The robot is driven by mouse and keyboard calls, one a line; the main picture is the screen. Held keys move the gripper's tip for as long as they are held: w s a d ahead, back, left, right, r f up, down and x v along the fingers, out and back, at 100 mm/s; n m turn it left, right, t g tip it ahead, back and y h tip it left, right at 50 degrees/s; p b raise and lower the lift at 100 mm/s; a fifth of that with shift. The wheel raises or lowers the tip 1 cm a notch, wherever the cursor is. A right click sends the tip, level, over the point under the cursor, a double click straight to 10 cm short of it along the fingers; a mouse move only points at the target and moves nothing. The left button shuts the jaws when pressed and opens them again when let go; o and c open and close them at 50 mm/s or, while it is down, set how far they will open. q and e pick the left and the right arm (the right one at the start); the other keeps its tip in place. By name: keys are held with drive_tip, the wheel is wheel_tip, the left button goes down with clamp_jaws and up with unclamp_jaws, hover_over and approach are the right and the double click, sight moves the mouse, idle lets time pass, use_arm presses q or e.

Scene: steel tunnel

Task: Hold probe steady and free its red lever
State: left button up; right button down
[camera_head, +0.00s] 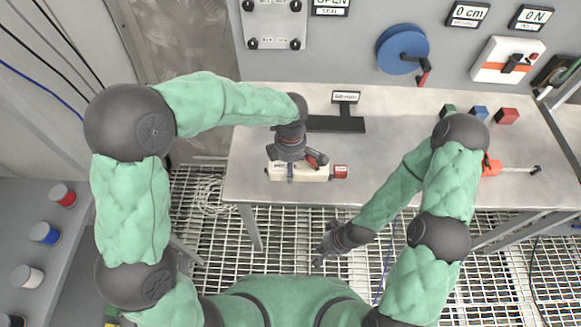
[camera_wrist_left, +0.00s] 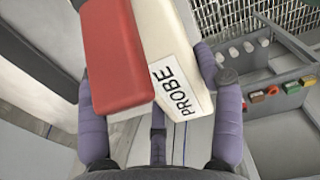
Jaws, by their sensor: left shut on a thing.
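The probe (camera_head: 306,173) is a cream block with a red end (camera_head: 340,172), lying across the front of the steel table. My left gripper (camera_head: 291,172) is over it from above and is shut on it. In the left wrist view, the cream body of the probe (camera_wrist_left: 170,50) with its PROBE label is between my left fingers (camera_wrist_left: 160,115). A red block-like part (camera_wrist_left: 115,55) lies along its left side; whether this is the lever is unclear. A dark and red piece (camera_head: 317,158) shows beside the left gripper. My right gripper (camera_head: 322,248) is empty and looks open, below the table's front edge.
A black stand with a small sign (camera_head: 345,97) is behind the probe. Green, blue and red blocks (camera_head: 508,116) and an orange tool (camera_head: 492,167) are on the table's right. A blue reel (camera_head: 402,50) is on the back wall. Grating (camera_head: 285,230) is in front.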

use_arm(q)
drive_tip(key=shift+w+a+f+b, duration=0.1)
drive_tip(key=shift+w+f+b, duration=0.65)
drive_tip(key=shift+w+f, duration=0.7)
drive_tip(key=shift+w+f+b, duration=0.75)
drive_tip(key=shift+w+f, duration=0.35)
drive_tip(key=shift+w, duration=0.55)
drive_tip(key=shift+w+a+f+b, duration=0.1)
drive_tip(key=shift+w+f+b, duration=0.45)
drive_tip(key=shift+w+f, duration=0.75)
drive_tip(key=shift+w+f+b, duration=0.5)
drive_tip(key=shift+w+f, duration=0.5)
drive_tip(key=shift+w, duration=0.55)
drive_tip(key=shift+f+b, duration=0.4)
drive_tip(key=shift+f, duration=0.2)
